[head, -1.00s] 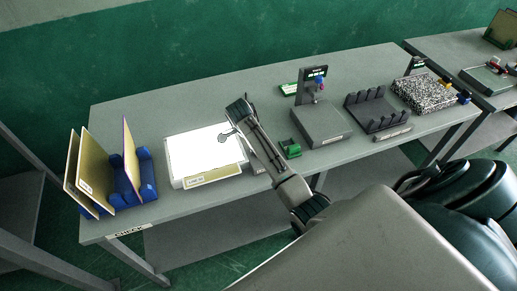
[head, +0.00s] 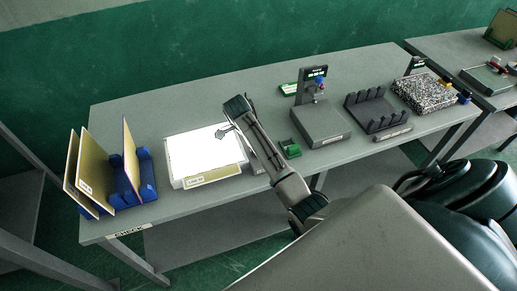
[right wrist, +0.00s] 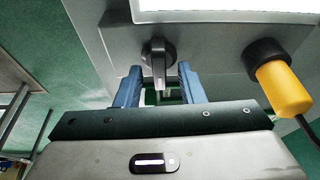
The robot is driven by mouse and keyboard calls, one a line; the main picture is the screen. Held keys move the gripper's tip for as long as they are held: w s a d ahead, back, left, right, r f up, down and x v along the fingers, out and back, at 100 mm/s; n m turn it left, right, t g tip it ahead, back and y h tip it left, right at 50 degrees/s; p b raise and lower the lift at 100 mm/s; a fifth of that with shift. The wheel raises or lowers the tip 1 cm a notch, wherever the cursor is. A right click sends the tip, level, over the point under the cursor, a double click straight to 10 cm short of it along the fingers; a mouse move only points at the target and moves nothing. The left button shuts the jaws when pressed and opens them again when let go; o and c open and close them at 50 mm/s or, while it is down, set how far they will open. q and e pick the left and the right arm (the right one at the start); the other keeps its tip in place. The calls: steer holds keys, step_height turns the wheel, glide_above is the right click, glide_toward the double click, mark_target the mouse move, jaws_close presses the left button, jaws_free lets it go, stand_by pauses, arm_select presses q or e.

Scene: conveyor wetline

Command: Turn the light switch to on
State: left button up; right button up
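A light box with a bright white panel (head: 200,148) lies on the table in the head view; its panel edge also shows at the top of the right wrist view (right wrist: 220,5). In the wrist view a black rotary switch (right wrist: 156,52) sits on the box's grey face, its lever pointing down toward my gripper. My right gripper (right wrist: 160,67) is open, its two blue fingers on either side of the lever with visible gaps. My right arm hides the box's right side in the head view. My left gripper is not in view.
A yellow cylinder with a black collar (right wrist: 283,88) and cable sits right of the switch. On the table are a blue rack (head: 147,180) with boards at left, and a grey stand (head: 320,125), a dark slotted rack (head: 378,112) and a speckled block (head: 424,93) at right.

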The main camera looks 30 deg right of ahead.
steer(key=shift+v, duration=2.7)
